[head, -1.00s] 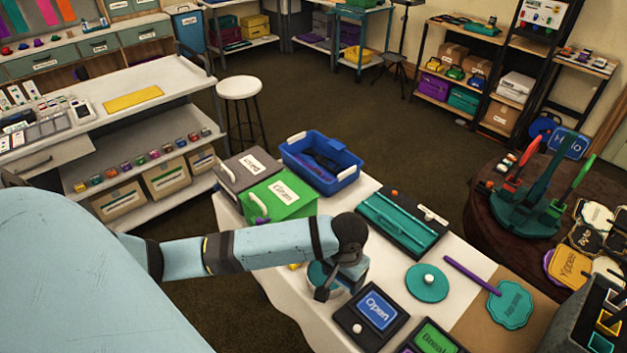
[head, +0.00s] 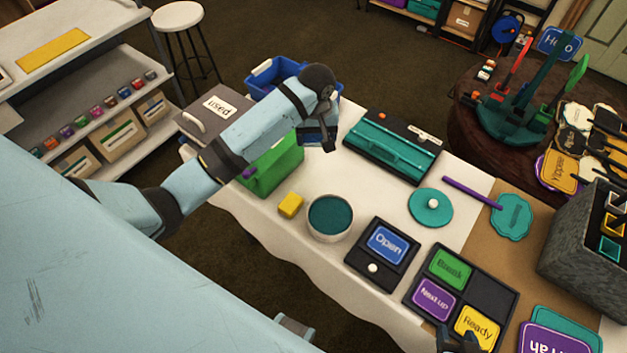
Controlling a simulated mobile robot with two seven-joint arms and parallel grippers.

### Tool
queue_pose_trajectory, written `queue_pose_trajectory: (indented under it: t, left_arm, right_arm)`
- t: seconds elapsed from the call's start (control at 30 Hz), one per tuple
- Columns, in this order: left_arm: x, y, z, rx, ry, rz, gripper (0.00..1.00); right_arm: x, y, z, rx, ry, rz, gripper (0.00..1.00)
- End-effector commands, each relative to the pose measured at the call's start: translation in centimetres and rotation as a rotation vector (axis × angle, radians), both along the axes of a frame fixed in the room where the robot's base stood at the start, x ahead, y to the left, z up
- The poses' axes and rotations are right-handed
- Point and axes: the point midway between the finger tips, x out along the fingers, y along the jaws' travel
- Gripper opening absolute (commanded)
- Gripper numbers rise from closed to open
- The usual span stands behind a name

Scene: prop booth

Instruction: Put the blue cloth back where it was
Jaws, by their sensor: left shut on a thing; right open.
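I cannot pick out the blue cloth for certain. My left gripper (head: 318,143) is over the white table, beside the green box (head: 275,165) and in front of the blue bin (head: 262,83). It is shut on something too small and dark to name. My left arm hides much of the bin, so its contents do not show. My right gripper (head: 459,341) is open at the bottom edge, by the "Ready" card; only its dark tips show.
A round tin (head: 330,219) with a teal inside and a yellow block (head: 291,205) stand near the front table edge. A teal toolbox-like case (head: 390,148), a teal disc (head: 430,207), card trays (head: 380,253) and a grey speckled box (head: 585,250) fill the right side.

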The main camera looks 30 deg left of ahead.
Motion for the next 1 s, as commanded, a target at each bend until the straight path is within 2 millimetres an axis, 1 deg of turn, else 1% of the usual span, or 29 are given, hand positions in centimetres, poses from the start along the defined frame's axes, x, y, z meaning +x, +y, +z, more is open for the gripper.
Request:
queue_pose_trajectory:
  t: [0.03,0.1,0.17,0.27,0.3,0.5,0.6,0.73,0.93,1.0]
  left_arm:
    - [0.6,0.1,-0.4,-0.006,0.007,0.037,0.52]
    - [0.9,0.3,-0.9,-0.009,0.014,0.068,0.52]
    - [1.0,0.4,-1.9,-0.008,0.016,0.076,0.52]
    - [0.9,0.4,-4.4,-0.006,0.017,0.074,0.52]
    - [0.8,0.5,-5.6,-0.005,0.018,0.073,0.52]
    - [0.9,0.4,-10.9,-0.005,0.016,0.072,0.52]
    - [0.9,0.4,-13.3,-0.006,0.015,0.072,0.52]
    - [0.9,0.4,-15.3,-0.007,0.012,0.071,0.52]
    - [0.9,0.4,-16.7,-0.007,0.012,0.071,0.52]
    - [0.9,0.4,-17.5,-0.007,0.012,0.07,0.52]
  right_arm:
    - [0.0,0.0,-0.4,0.0,0.0,0.001,0.51]
    - [0.1,0.0,-0.4,-0.001,-0.001,0.003,0.51]
    - [0.1,0.0,-0.3,-0.002,-0.003,0.004,0.51]
    - [0.1,-0.1,-0.2,-0.003,-0.005,0.005,0.51]
    - [0.2,-0.1,-0.1,-0.003,-0.007,0.005,0.51]
    - [0.2,-0.3,-0.1,-0.005,-0.01,0.003,0.51]
    - [0.2,-0.3,-0.2,-0.006,-0.01,0.002,0.51]
    - [0.2,-0.4,-0.4,-0.006,-0.009,0.002,0.51]
    - [0.1,-0.3,-0.6,-0.006,-0.005,0.001,0.51]
    - [0.1,-0.3,-0.7,-0.006,-0.004,0.001,0.51]
